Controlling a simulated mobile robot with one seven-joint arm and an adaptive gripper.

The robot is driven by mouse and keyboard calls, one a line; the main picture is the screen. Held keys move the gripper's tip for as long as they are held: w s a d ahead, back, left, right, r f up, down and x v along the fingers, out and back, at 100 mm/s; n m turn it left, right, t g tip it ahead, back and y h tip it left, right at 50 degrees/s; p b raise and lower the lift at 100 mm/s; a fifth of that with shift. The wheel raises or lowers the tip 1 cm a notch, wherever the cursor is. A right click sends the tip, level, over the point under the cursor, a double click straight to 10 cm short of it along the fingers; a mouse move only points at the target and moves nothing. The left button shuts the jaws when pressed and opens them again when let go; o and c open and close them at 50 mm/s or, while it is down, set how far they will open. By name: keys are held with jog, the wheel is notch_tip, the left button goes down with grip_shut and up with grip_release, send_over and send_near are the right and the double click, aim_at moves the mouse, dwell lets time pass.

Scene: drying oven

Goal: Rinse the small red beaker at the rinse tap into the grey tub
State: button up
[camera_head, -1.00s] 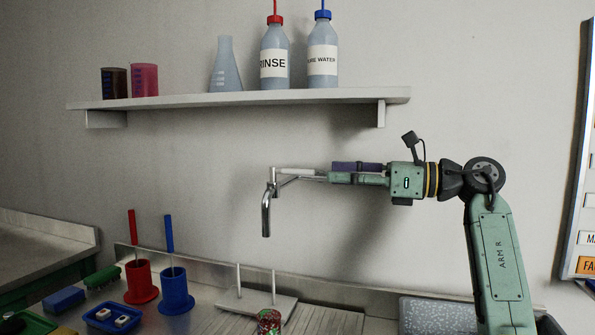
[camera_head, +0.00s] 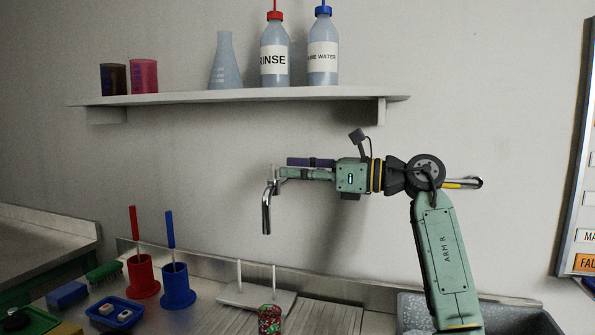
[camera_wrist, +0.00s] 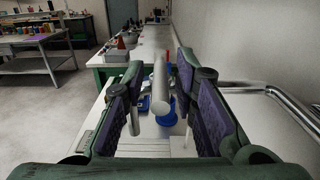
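A red-pink beaker (camera_head: 143,77) stands on the shelf. The chrome rinse tap (camera_head: 266,212) has its spout hanging down above the drainboard. A speckled grey tub (camera_head: 510,316) sits at the right, partly behind my arm. My gripper (camera_head: 281,169) is level with the top of the tap. In the wrist view its fingers (camera_wrist: 160,98) are apart, with a metal cylinder showing between them; contact cannot be told.
A shelf (camera_head: 240,98) holds a dark beaker, a flask and two labelled bottles. Red (camera_head: 143,278) and blue (camera_head: 177,290) brush holders and a blue tray (camera_head: 115,313) are at the left.

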grip_shut()
dwell(0.6)
